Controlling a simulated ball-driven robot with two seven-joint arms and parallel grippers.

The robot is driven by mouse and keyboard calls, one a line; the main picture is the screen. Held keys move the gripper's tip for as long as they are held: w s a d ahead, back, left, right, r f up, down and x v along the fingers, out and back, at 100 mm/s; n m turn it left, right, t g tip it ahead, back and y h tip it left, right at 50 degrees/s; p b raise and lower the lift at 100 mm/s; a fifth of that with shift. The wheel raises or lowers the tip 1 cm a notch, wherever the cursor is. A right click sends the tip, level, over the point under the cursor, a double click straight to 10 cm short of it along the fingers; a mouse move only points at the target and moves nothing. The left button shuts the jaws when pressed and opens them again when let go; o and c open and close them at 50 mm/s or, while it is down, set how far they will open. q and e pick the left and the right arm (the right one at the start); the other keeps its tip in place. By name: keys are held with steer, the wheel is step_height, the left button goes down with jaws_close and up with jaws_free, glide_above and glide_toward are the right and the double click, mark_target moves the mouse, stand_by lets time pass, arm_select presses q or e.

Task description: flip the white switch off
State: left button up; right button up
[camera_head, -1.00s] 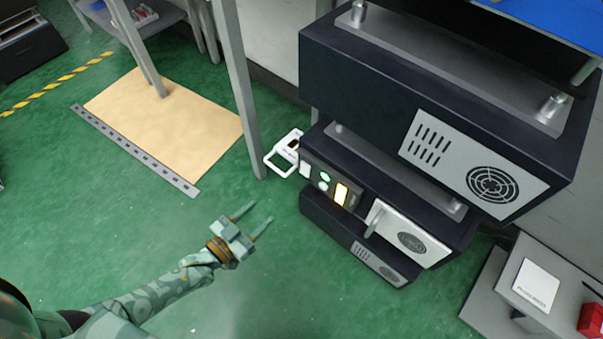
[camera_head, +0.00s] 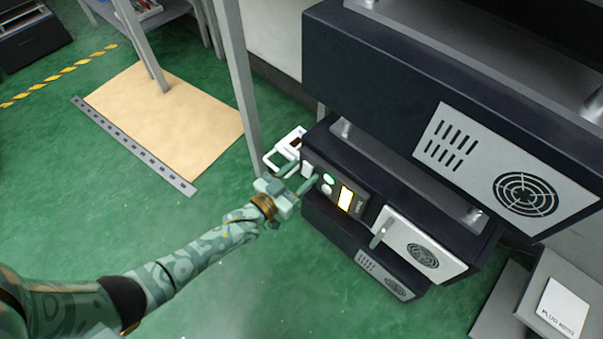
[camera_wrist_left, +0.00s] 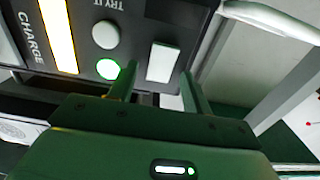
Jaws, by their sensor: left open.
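The white switch (camera_wrist_left: 162,62) is a pale rectangular rocker on the dark control panel (camera_head: 351,204), beside a green round button (camera_wrist_left: 107,69) and a white round button (camera_wrist_left: 105,35). In the head view the switch (camera_head: 307,170) shows at the panel's left end. My left gripper (camera_head: 301,175) is open and empty, just in front of the panel's left end. In the left wrist view its two fingers (camera_wrist_left: 162,78) stand on either side of the switch's lower part; I cannot tell whether they touch it. My right gripper is not in view.
A lit yellow-white panel labelled CHARGE (camera_wrist_left: 58,36) is beside the buttons. A dark upper cabinet (camera_head: 400,90) overhangs. The green floor (camera_head: 215,290) is clear.

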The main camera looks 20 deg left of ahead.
arm_select(q)
steer(key=shift+w, duration=0.1)
steer(key=c, duration=1)
steer(key=shift+f, duration=0.15)
steer(key=shift+f+t+b, duration=0.2)
steer(key=shift+t+b, duration=0.2)
steer(key=shift+b, duration=0.05)
steer(key=shift+o, duration=0.2)
steer(key=shift+t+h, duration=0.4)
steer(key=shift+t, duration=0.2)
steer(key=shift+c, duration=0.2)
steer(key=shift+t, duration=0.4)
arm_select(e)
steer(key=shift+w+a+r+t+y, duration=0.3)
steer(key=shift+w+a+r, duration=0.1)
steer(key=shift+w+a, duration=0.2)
